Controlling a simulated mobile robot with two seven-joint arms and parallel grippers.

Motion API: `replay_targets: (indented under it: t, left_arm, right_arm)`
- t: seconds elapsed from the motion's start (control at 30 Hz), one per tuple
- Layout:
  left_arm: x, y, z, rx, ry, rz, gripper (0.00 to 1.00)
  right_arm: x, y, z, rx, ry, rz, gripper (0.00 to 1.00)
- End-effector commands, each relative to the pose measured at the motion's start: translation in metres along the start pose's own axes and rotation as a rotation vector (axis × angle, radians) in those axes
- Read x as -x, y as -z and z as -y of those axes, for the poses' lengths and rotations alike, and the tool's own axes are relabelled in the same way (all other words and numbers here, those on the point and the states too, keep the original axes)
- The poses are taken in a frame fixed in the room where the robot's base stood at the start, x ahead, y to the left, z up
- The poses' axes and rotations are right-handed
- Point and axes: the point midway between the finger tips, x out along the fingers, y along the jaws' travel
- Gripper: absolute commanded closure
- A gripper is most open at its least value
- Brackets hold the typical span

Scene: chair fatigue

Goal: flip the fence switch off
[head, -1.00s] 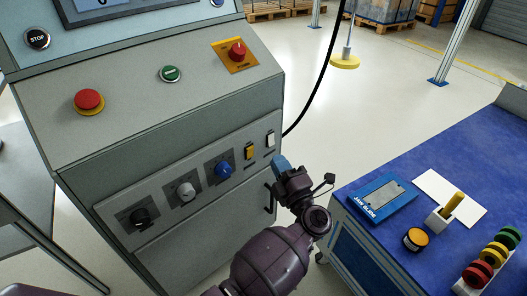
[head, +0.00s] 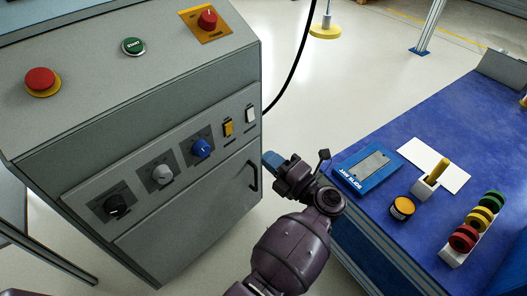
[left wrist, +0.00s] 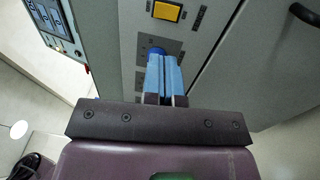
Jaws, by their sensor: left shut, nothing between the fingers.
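A yellow rocker switch (head: 228,129) and a white rocker switch (head: 251,115) sit side by side at the right end of the machine's front control strip. The yellow switch also shows at the top of the left wrist view (left wrist: 167,11). My left gripper (head: 271,159) is shut and empty, to the lower right of both switches and apart from them in the head view. Its blue fingers are pressed together in the left wrist view (left wrist: 164,65), pointing toward the panel. My right gripper is out of view.
Blue (head: 203,147), grey (head: 162,174) and black (head: 117,205) knobs line the strip. A red button (head: 41,79), green start button (head: 132,46) and red rotary switch (head: 208,19) are above. A door handle (head: 254,176) sticks out below. A blue workbench (head: 420,120) stands right.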

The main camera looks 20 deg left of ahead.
Motion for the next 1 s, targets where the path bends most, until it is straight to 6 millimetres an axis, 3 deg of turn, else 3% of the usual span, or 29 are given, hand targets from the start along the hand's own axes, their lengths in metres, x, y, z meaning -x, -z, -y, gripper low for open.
replay_targets:
  t: [0.6,0.8,1.0]
  left_arm:
    - [-0.104,0.0,-0.001,0.0,-0.004,0.0,1.0]
    - [-0.12,0.0,0.0,0.0,-0.001,0.001,1.0]
    - [-0.123,0.0,0.0,0.0,0.0,0.001,1.0]
  right_arm:
    - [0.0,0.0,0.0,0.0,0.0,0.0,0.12]
    - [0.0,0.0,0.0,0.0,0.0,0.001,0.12]
    - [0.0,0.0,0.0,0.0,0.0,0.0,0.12]
